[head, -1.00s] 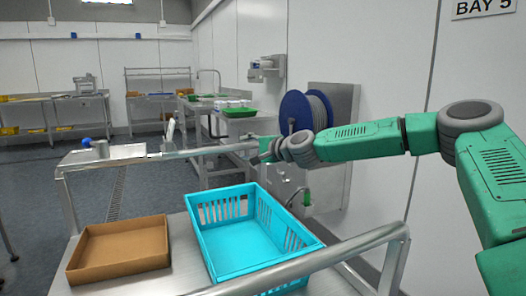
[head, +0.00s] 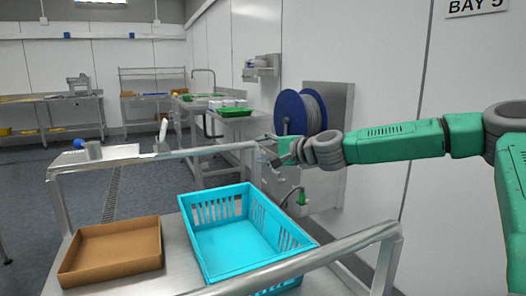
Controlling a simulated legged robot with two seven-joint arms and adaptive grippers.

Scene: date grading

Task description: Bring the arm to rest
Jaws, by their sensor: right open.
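My right arm comes in from the right edge in the head view, green with dark grey joints. Its gripper (head: 270,152) is open and hangs in the air beyond the blue crate, in front of the hose reel. Its fingers are small and partly blend with the metal behind. I see nothing between them. My left gripper is not in view.
A blue crate (head: 186,233), empty inside, and a shallow brown tray (head: 160,262), also empty, stand on a metal cart (head: 178,275) with raised rails. A blue hose reel (head: 290,112) is on the wall behind my gripper. Benches line the back; the floor at left is clear.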

